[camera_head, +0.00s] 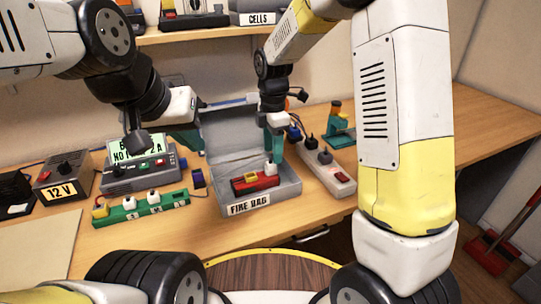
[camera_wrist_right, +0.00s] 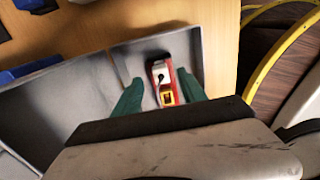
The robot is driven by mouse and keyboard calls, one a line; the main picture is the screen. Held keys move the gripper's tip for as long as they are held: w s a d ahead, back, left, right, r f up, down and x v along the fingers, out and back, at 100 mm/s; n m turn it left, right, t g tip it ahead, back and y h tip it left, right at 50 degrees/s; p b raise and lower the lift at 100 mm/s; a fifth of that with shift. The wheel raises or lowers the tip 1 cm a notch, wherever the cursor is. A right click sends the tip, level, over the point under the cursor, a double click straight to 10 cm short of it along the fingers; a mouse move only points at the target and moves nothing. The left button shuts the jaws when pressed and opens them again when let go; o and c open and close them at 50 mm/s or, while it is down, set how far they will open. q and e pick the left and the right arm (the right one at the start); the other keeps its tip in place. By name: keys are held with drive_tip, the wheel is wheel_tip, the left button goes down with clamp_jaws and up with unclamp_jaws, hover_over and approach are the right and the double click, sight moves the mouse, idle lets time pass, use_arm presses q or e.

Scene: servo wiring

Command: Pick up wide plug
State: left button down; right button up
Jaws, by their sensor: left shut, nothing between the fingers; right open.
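A white plug (camera_head: 271,169) sits at the right end of a red block (camera_head: 256,184) inside the open grey fire bag box (camera_head: 289,190). A yellow piece (camera_head: 251,178) is on the same block. I cannot tell which piece is the wide plug. My right gripper (camera_head: 272,148) points down over the box, just above the white plug. In the right wrist view its open green fingers (camera_wrist_right: 160,92) lie either side of the red block, with the white plug (camera_wrist_right: 160,72) and yellow piece (camera_wrist_right: 167,97) between them. My left gripper (camera_head: 194,143) is shut and empty, left of the box.
A green strip (camera_head: 143,207) with several plugs lies left of the box. Behind it stands a grey instrument (camera_head: 140,174), with a 12 V unit (camera_head: 63,179) further left. A white power strip (camera_head: 328,174) lies right of the box.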

sight(271, 163)
drive_tip(key=f, duration=0.5)
drive_tip(key=shift+s+a+f, duration=0.15)
drive_tip(key=shift+a, duration=0.15)
drive_tip(key=shift+c, duration=0.4)
clamp_jaws()
